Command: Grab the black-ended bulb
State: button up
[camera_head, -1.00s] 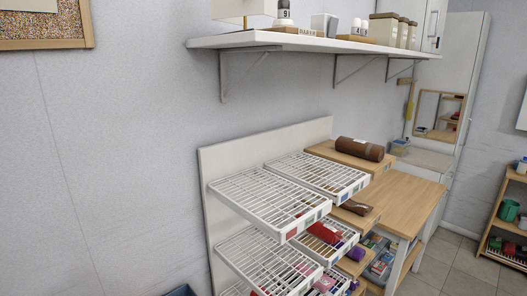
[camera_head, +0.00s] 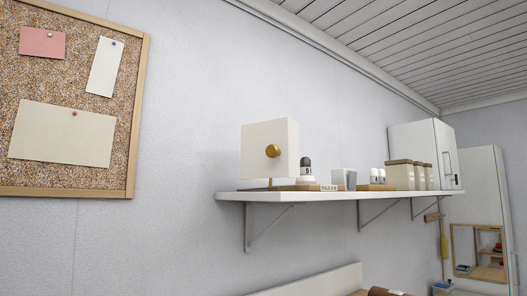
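A small object with a black rounded top and a white lower part (camera_head: 306,170) stands upright on the wall shelf (camera_head: 350,195). It may be the black-ended bulb, but it is too small to tell for sure. A dark mark shows on its white part. It stands just right of a white box with a round gold knob (camera_head: 272,151), behind a small lettered block (camera_head: 329,188). My gripper is not in view.
Right along the shelf stand a grey-white block (camera_head: 344,179), two small white items with dark markings (camera_head: 378,176) and several lidded cream canisters (camera_head: 400,176). Metal brackets hang below. A corkboard (camera_head: 75,179) is on the left wall. A white cabinet (camera_head: 425,150) is beyond.

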aim_at(305, 168)
jog(key=i+l+u, duration=0.25)
jog(key=u, duration=0.15)
jog(key=i+l+u, duration=0.15)
jog(key=l+u, duration=0.2)
jog(key=i+l+u, duration=0.15)
jog(key=l+u, duration=0.25)
jog(key=l, duration=0.05)
